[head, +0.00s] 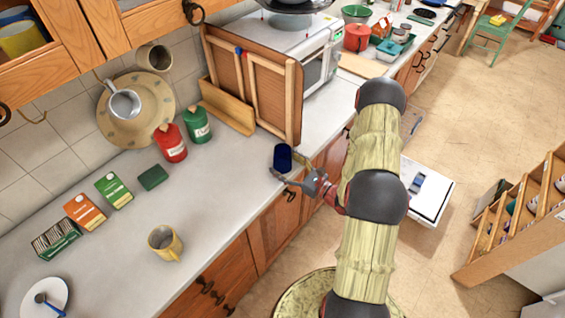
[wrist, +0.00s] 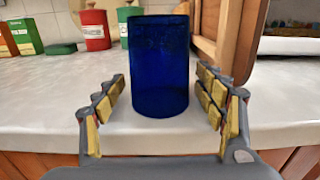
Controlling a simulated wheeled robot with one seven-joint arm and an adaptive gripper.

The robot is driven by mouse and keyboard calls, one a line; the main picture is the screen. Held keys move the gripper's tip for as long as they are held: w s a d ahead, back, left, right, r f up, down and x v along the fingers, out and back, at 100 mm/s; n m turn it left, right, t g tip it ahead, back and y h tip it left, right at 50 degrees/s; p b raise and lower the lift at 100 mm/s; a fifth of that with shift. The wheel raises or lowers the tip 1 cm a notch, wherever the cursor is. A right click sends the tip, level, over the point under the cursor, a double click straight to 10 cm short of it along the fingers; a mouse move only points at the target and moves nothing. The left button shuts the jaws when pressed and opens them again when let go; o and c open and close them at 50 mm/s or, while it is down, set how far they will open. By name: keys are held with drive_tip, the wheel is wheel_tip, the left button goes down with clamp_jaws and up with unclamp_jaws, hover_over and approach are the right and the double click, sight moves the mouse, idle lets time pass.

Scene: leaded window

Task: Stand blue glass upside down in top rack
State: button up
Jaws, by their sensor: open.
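The blue glass (head: 283,157) stands on the counter near its front edge, close to the wooden-framed panel. In the wrist view the blue glass (wrist: 158,65) is upright between the two fingers. My gripper (head: 295,170) is open around the glass, with a visible gap on each side; its fingers also show in the wrist view (wrist: 160,100).
The wooden-framed panel (head: 262,85) leans just behind the glass, before the microwave (head: 320,60). A red canister (head: 170,142), a green canister (head: 197,123) and a yellow mug (head: 164,243) stand on the counter.

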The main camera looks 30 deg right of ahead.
drive_tip(key=v, duration=1.1)
drive_tip(key=shift+s, duration=0.2)
